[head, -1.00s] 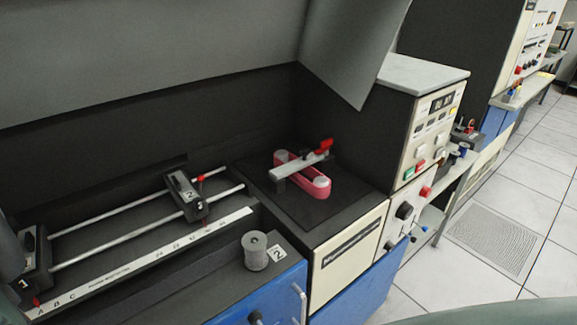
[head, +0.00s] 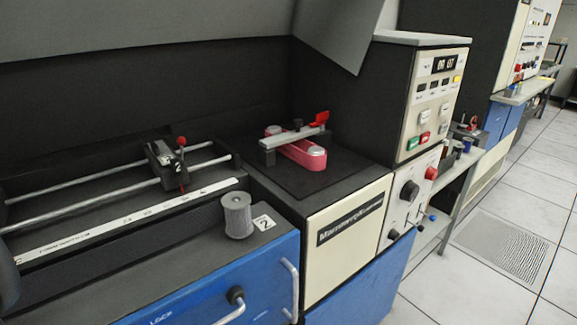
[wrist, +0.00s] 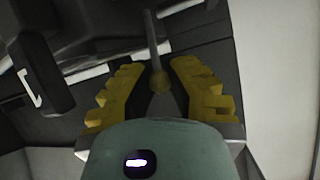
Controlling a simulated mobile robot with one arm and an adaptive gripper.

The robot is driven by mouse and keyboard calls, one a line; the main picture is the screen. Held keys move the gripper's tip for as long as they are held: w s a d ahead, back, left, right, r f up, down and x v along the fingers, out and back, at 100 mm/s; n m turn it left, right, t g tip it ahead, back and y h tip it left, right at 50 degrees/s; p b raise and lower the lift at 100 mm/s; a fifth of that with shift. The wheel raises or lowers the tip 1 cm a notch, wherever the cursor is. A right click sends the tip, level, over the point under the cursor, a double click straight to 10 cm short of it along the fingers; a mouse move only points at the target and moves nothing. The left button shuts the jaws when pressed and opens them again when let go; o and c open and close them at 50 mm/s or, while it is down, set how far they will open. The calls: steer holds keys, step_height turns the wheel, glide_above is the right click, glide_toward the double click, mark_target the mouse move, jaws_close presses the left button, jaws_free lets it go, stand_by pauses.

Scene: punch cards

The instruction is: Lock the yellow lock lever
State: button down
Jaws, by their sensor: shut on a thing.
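In the wrist view, my gripper (wrist: 159,93) has its two yellow-padded fingers on either side of a thin grey lever (wrist: 151,40) with a dull yellow ball end. I take it for the yellow lock lever, and the gripper is shut on it. The exact contact is dark and hard to make out. My gripper is not in the head view, and I cannot make out a yellow lever there.
A grey spool (head: 237,215) stands on the blue cabinet's top. A pink belt unit (head: 302,153) and a control panel (head: 432,95) are to the right.

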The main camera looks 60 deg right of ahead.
steer(key=shift+a+r, duration=0.1)
steer(key=shift+r, duration=0.15)
steer(key=c, duration=1.1)
jaws_free()
steer(key=shift+c, duration=0.2)
steer(key=shift+f, duration=0.1)
steer(key=shift+s, duration=0.1)
steer(key=v, duration=1.2)
steer(key=shift+f, duration=0.25)
steer(key=shift+a, duration=0.1)
